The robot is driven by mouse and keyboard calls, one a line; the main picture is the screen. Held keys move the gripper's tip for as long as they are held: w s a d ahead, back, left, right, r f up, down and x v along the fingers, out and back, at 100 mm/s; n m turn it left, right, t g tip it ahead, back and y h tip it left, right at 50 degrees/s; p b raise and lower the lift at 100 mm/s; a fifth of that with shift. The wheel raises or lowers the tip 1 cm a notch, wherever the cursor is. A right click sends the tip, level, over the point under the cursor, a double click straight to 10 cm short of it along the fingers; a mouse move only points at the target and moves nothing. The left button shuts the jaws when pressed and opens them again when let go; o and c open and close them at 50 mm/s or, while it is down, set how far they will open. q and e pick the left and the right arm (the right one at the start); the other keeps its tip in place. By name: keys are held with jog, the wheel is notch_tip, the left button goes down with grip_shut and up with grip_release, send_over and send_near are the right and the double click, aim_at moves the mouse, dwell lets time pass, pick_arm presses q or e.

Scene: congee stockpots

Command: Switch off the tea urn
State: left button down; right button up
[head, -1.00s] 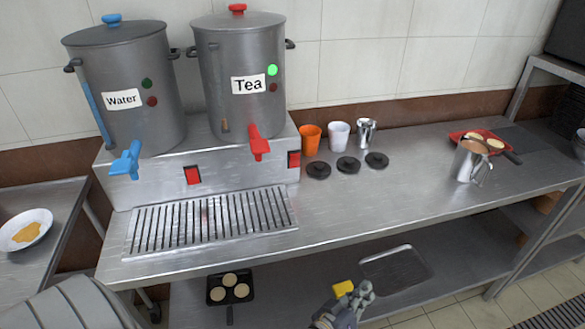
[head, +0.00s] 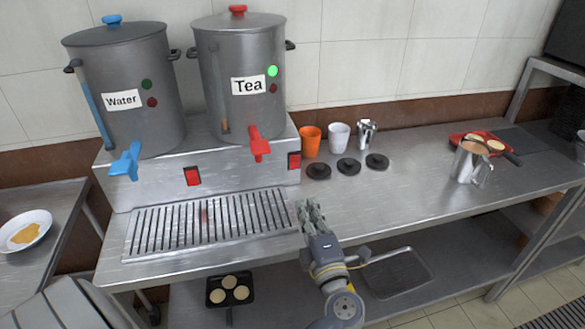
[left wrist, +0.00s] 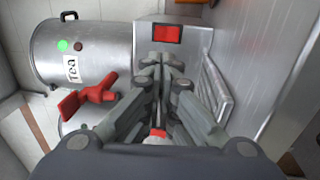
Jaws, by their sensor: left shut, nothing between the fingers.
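The steel tea urn (head: 222,100) has a red lid knob, a Tea label, a lit green lamp (head: 272,71) and a dark red lamp. Its red tap (head: 259,143) hangs over the base. A red rocker switch (head: 294,160) sits at the base's right end, below this urn. My left gripper (head: 308,204) is shut and empty at the counter's front, below and apart from that switch. In the left wrist view the urn (left wrist: 100,35) lies sideways, with the right switch (left wrist: 167,34) beyond the fingers. My right gripper is not in view.
The water urn (head: 130,95) stands left, with its blue tap (head: 126,161). Another red switch (head: 193,176) is on the base (head: 240,172), above the drip grille (head: 205,222). Cups (head: 310,141), black discs (head: 349,167) and a steel jug (head: 470,162) stand right. The counter between is clear.

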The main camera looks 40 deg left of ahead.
aim_at(295, 162)
pick_arm(q)
jog(key=shift+a, duration=0.1)
jog(key=b+x, duration=0.2)
jog(key=x, duration=1.2)
jog(key=shift+w, duration=0.1)
jog(key=shift+r, duration=0.1)
